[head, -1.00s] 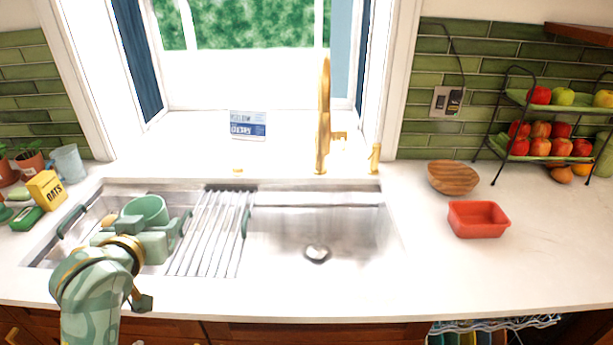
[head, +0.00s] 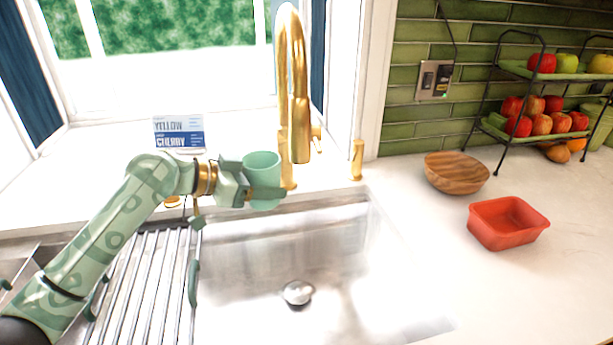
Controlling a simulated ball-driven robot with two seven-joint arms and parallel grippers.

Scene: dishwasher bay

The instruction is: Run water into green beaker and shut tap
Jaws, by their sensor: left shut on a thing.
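My left gripper (head: 250,188) is shut on the green beaker (head: 264,172), a pale green cup held upright above the back of the sink. The beaker is just left of the gold tap (head: 294,90), close to its spout end; I cannot tell whether its mouth is directly below the spout. The tap's handle (head: 317,138) is on its right side. No water stream shows. The sink basin (head: 345,255) is below, with its drain (head: 297,293) bare. My right gripper is not in view.
A drying rack (head: 150,290) spans the sink's left part. A blue and white card (head: 180,133) stands on the sill. A gold dispenser (head: 357,160), a wooden bowl (head: 456,173), a red tub (head: 507,223) and a fruit stand (head: 500,105) are to the right.

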